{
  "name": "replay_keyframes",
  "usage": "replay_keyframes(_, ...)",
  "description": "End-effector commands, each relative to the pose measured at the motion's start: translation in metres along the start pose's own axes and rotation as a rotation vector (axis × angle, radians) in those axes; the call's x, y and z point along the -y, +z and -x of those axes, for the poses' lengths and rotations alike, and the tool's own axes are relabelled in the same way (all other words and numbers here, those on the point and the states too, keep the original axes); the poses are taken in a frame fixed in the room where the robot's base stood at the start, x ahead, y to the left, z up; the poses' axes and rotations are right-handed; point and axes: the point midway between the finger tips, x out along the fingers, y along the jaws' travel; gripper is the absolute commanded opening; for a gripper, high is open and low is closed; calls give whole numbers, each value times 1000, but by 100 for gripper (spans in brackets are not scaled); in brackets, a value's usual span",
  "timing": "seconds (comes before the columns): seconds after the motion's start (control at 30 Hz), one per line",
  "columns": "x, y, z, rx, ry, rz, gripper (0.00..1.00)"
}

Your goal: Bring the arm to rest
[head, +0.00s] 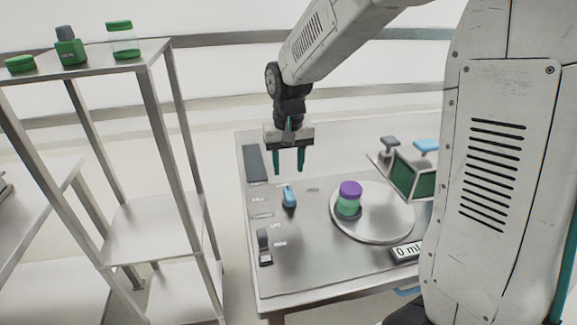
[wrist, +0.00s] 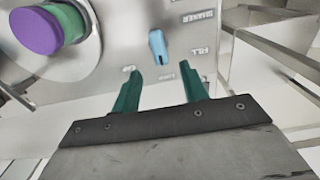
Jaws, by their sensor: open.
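My gripper (head: 289,161) hangs over the left part of the steel bench, its two green fingers apart and nothing between them. In the wrist view the open fingers (wrist: 160,82) point toward a blue switch (wrist: 158,46) on the panel. The blue switch (head: 289,196) also shows below the gripper in the head view. My arm reaches in from the upper right, bent down at the wrist. A green jar with a purple lid (head: 350,189) stands upright on a round plate (head: 385,222), apart from the gripper.
A grey switch (head: 263,245) sits at the panel's front left. A display reading "0 ml" (head: 407,251) is at the plate's front. A green-screened box (head: 413,176) stands behind right. A shelf rack (head: 100,68) on the left carries green containers. The floor between rack and bench is clear.

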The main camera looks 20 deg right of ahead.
Motion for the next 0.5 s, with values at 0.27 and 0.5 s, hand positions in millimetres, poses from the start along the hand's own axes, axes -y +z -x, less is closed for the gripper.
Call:
replay_keyframes(0.27,0,1,0,6,1,10,44)
replay_keyframes(0.5,-15,62,7,114,21,90,44)
